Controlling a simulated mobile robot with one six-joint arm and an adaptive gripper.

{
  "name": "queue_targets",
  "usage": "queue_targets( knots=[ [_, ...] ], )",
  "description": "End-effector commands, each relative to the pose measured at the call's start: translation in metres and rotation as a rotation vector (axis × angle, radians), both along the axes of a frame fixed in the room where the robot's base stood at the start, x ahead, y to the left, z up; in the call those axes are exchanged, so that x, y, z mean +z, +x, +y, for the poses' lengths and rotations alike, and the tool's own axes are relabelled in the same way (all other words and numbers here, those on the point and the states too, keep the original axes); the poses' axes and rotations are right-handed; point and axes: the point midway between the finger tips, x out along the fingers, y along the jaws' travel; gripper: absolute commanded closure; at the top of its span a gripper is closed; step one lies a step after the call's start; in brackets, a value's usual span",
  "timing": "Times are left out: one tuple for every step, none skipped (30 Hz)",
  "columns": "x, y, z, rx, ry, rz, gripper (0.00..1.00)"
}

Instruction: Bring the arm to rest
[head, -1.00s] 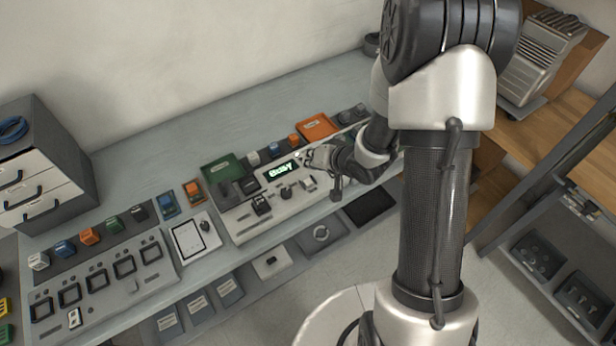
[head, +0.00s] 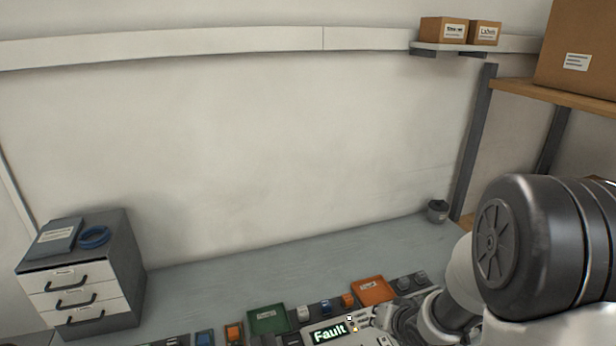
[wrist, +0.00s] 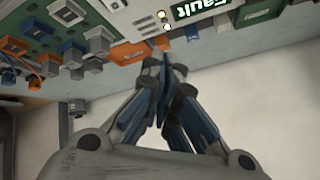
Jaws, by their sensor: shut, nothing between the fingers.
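My gripper (wrist: 164,68) is shut and empty, its blue-grey fingers meeting at the tips in the wrist view. In the head view my arm reaches in from the lower right, and the gripper (head: 378,322) is at the bottom edge, partly cut off. It is beside the control panel's lit display (head: 328,333), which reads "Fault". The display also shows at the top of the wrist view (wrist: 203,7), upside down. Whether the fingertips touch the panel cannot be told.
A drawer unit (head: 82,290) stands left, a grey cup (head: 437,212) at the back right. Boxes (head: 443,31) sit on a wall shelf. The bench's back strip is clear.

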Motion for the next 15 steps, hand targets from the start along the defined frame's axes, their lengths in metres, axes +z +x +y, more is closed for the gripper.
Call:
queue_targets(
  knots=[
    [0.025, -0.003, -0.007, -0.005, -0.066, -0.01, 1.0],
    [0.036, -0.008, -0.011, -0.01, -0.103, -0.004, 1.0],
    [0.051, -0.016, -0.016, -0.016, -0.149, 0.006, 1.0],
    [0.062, -0.022, -0.019, -0.02, -0.18, 0.013, 1.0],
    [0.072, -0.03, -0.022, -0.025, -0.209, 0.024, 1.0],
    [0.085, -0.041, -0.024, -0.027, -0.242, 0.039, 1.0],
    [0.095, -0.05, -0.026, -0.029, -0.264, 0.05, 1.0],
    [0.104, -0.059, -0.026, -0.03, -0.283, 0.062, 1.0],
    [0.115, -0.073, -0.027, -0.03, -0.305, 0.08, 1.0],
    [0.123, -0.085, -0.026, -0.028, -0.317, 0.093, 1.0],
    [0.13, -0.096, -0.025, -0.023, -0.328, 0.108, 1.0],
    [0.139, -0.112, -0.022, -0.015, -0.34, 0.127, 1.0],
    [0.144, -0.125, -0.02, -0.006, -0.345, 0.142, 1.0],
    [0.15, -0.138, -0.016, 0.005, -0.349, 0.157, 1.0],
    [0.156, -0.156, -0.012, 0.021, -0.35, 0.177, 1.0]
  ],
)
